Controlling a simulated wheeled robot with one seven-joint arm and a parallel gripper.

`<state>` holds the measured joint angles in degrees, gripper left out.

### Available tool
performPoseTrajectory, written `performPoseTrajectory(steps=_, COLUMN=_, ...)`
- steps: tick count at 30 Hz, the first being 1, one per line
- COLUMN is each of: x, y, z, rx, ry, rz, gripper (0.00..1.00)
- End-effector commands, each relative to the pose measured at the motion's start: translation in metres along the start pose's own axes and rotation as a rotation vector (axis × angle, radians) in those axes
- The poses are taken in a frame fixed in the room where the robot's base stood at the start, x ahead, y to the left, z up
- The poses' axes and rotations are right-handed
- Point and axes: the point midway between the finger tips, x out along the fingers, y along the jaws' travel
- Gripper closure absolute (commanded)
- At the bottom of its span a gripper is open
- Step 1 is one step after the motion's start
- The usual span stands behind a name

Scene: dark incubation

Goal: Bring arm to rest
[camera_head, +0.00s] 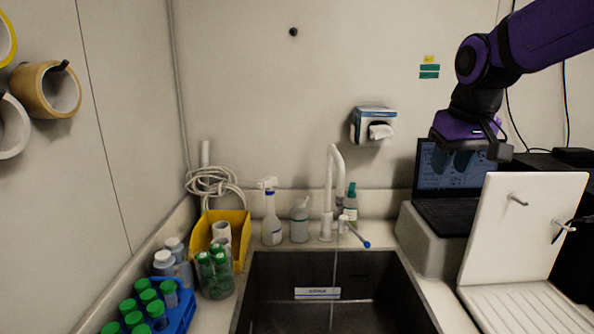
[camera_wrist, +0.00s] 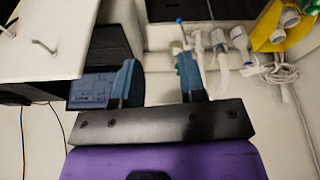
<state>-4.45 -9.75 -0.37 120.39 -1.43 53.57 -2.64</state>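My purple and black arm reaches in from the upper right in the head view. My gripper (camera_head: 456,162) hangs in the air in front of the open laptop (camera_head: 446,193). In the wrist view, the two blue fingers of my gripper (camera_wrist: 158,82) stand well apart with nothing between them. Nothing is held, and the fingers touch nothing that I can see. The laptop also shows in the wrist view (camera_wrist: 90,88), partly hidden behind one finger.
A dark sink (camera_head: 334,300) with a white faucet (camera_head: 331,190) lies in the middle. Bottles, a yellow bin (camera_head: 238,250) and a blue rack (camera_head: 180,312) of green-capped tubes stand left. A white pegged board (camera_head: 520,232) stands right, below my arm. The air above the sink is clear.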

Motion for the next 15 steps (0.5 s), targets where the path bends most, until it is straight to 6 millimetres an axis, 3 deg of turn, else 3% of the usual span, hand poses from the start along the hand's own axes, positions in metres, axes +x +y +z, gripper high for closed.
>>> performPoseTrajectory(steps=6, x=-0.029, y=0.003, z=0.07, rx=0.044, ry=0.062, rz=0.002, gripper=0.62)
performPoseTrajectory(steps=15, x=-0.041, y=0.001, z=0.161, rx=0.098, ry=0.141, rz=0.007, gripper=0.62)
